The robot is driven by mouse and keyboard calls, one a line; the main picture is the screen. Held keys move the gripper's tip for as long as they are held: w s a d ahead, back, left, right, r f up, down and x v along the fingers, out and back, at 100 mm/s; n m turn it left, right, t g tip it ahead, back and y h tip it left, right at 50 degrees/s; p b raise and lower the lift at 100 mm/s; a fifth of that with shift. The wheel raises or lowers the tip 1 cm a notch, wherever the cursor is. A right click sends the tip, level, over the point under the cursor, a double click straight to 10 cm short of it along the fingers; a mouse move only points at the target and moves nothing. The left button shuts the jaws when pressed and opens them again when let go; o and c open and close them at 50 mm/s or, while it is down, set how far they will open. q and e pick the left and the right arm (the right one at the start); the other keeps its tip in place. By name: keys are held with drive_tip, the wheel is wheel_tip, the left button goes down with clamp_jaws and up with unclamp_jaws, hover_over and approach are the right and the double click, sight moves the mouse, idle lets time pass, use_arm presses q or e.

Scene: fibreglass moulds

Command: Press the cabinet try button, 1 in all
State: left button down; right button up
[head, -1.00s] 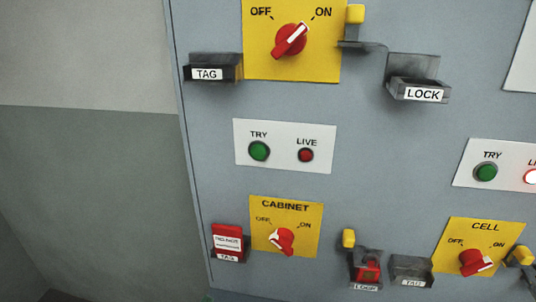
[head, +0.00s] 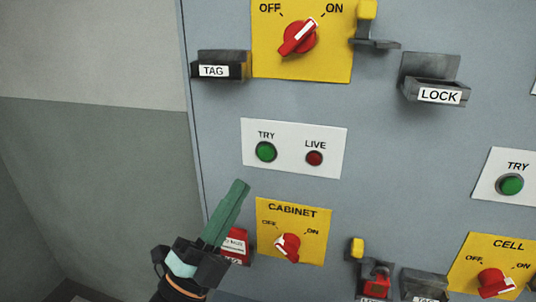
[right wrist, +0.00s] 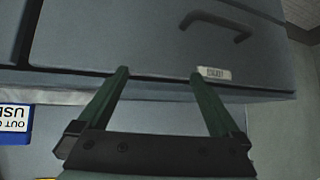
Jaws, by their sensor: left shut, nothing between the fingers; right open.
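The green TRY button (head: 266,152) is on a white plate (head: 292,168) above the yellow CABINET switch plate (head: 315,222). Beside it, the red LIVE lamp (head: 314,158) looks dark. The red CABINET knob (head: 287,246) points its white mark to the upper left, toward OFF. My left gripper (head: 242,187) is shut and empty, its green fingers pointing up, below and left of the TRY button and apart from it in the picture. My right gripper (right wrist: 158,73) is open and empty in the right wrist view, its two green fingers spread.
A second TRY button (head: 510,185) is at the right, above the CELL switch plate (head: 480,250). TAG (head: 220,70) and LOCK (head: 436,92) holders jut from the panel. A red padlock (head: 378,282) hangs below. The right wrist view shows a drawer handle (right wrist: 215,22) and a blue sign (right wrist: 14,124).

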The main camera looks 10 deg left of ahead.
use_arm(q)
approach(266, 147)
drive_tip(key=shift+s+d+r+b+x, duration=0.1)
drive_tip(key=shift+s+x, duration=0.05)
drive_tip(key=shift+x, duration=0.7)
drive_tip(key=shift+s+d+r+b+x, duration=0.1)
drive_tip(key=shift+b+x, duration=0.05)
drive_tip(key=shift+x, duration=0.75)
drive_tip(key=shift+s+r+b+x, duration=0.1)
drive_tip(key=shift+s+r+x, duration=0.05)
drive_tip(key=shift+x, duration=0.7)
drive_tip(key=shift+w, duration=0.4)
drive_tip(key=shift+w, duration=0.4)
idle(0.7)
drive_tip(key=shift+s, duration=0.85)
